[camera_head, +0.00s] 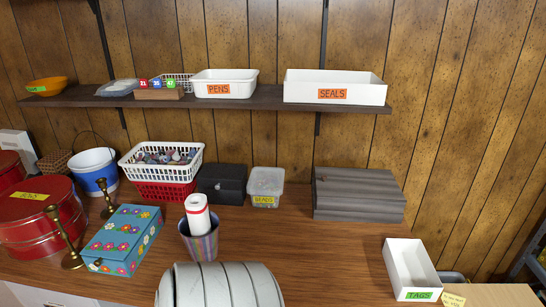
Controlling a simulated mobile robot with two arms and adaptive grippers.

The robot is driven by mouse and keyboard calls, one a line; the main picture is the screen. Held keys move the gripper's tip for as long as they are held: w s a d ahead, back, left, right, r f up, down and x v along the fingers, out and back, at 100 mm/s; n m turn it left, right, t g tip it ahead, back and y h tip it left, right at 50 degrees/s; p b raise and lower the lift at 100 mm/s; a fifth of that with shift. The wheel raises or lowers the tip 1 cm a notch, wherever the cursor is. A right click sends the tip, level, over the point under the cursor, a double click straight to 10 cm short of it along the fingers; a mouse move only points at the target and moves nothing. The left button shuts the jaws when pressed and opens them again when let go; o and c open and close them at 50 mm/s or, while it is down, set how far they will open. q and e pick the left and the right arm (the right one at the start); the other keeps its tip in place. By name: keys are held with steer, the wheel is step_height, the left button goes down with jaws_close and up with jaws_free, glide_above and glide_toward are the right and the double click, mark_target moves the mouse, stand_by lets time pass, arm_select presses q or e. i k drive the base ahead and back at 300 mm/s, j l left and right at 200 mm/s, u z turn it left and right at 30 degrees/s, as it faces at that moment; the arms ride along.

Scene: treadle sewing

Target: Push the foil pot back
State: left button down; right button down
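The likely foil pot (201,245) is a shiny, purple-striped cup standing on the wooden table, left of the middle. A white roll with red marks (197,212) stands upright in it. The pot's lower front is close to a grey ribbed shape at the bottom edge; I cannot tell whether they touch. Neither of my grippers is in view.
Left of the pot are a blue floral box (122,240), brass candlesticks (63,236) and red tins (40,225). Behind it are a red basket (166,191), a black box (222,184) and a BEADS tub (266,184).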

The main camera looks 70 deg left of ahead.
mark_target(206, 248)
steer(key=u, duration=2.9)
